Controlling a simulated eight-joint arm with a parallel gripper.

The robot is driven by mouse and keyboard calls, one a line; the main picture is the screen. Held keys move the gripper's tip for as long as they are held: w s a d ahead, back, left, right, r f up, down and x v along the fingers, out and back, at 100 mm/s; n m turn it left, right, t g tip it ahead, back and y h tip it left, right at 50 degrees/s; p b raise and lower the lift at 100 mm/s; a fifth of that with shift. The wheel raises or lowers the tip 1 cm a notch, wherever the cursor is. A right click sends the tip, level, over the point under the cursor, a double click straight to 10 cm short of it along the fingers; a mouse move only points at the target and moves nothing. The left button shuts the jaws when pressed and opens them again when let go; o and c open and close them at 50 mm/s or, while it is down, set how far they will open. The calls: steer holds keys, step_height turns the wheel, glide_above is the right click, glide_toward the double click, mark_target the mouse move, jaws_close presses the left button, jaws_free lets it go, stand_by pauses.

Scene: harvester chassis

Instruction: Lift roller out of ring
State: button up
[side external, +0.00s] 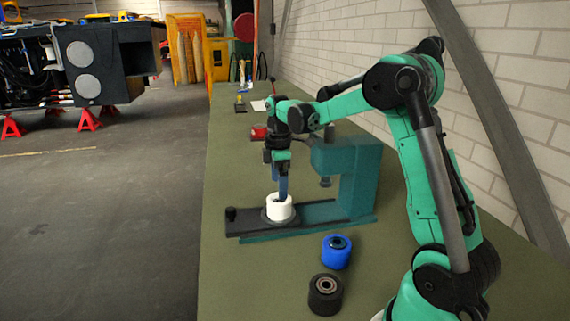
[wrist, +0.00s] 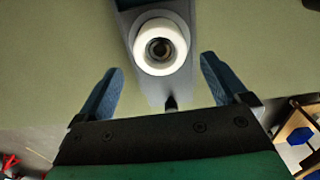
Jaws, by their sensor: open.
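The ring is mostly hidden by the roller.
A blue roller (side external: 336,252) and a black roller (side external: 325,294) stand on the green bench (side external: 235,280) in front of the press. The press's overhanging head (side external: 325,155) is close to the right of my gripper. A red object (side external: 258,133) lies behind it. The bench's left side is clear.

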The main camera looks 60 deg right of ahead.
mark_target(279, 201)
steer(key=shift+f, duration=3.2)
steer(key=shift+r, duration=0.1)
steer(key=c, duration=1.1)
steer(key=shift+r, duration=3.5)
